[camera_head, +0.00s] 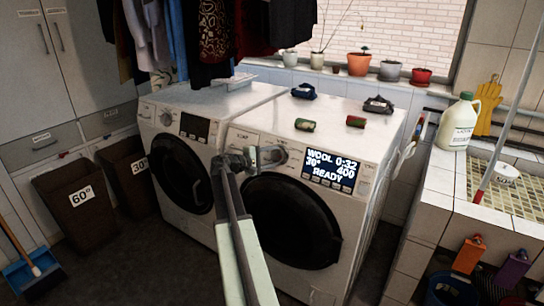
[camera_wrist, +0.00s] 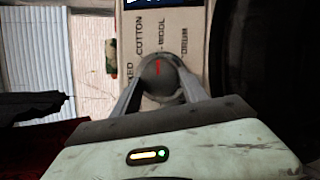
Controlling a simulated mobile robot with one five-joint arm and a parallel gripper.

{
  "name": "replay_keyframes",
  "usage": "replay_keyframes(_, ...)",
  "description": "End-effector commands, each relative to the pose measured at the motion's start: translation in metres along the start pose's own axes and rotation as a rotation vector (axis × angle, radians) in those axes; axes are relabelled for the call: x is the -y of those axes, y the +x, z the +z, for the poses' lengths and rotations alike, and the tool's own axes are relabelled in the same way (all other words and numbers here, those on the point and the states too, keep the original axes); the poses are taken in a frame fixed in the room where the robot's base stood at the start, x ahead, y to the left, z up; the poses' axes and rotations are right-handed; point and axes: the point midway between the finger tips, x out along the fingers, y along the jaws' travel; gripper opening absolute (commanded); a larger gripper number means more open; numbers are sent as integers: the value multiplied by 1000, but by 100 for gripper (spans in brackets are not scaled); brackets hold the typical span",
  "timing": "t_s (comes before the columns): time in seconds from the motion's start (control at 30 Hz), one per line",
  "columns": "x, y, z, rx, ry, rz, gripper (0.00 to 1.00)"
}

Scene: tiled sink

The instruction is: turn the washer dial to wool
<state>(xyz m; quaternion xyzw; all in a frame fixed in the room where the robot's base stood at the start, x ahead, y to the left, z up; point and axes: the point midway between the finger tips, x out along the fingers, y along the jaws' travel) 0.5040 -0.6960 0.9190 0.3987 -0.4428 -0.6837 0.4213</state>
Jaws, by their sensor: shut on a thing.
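The right white washer (camera_head: 335,128) has a lit display (camera_head: 331,170) reading WOOL 0:32, 30°, 400, READY. Its round grey dial (camera_wrist: 160,76) is left of the display in the head view. In the wrist view the dial's red mark points up toward the word WOOL, with COTTON to the left. My gripper (camera_head: 268,157) is at the dial, with one finger on each side of it; the wrist view also shows my gripper (camera_wrist: 158,92) shut on the dial. My arm and gripper partly hide the dial in the head view.
A second white washer (camera_head: 205,101) stands to the left. Clothes (camera_head: 215,35) hang above it. Small rolled items (camera_head: 305,125) and dark cloths lie on the right washer's top. A tiled sink (camera_head: 500,190) stands to the right. Brown bins (camera_head: 75,203) stand at the left.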

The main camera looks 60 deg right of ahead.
Motion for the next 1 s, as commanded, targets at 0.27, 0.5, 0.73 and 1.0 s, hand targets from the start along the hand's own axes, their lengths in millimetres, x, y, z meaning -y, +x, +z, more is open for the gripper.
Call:
replay_keyframes(0.27,-3,0,-2,-2,29,-3,11)
replay_keyframes(0.5,-3,0,-2,-2,29,-3,11)
replay_keyframes(0.73,-2,0,-2,-1,29,-5,73)
replay_keyframes(1.0,-1,-3,-1,0,29,-8,73)
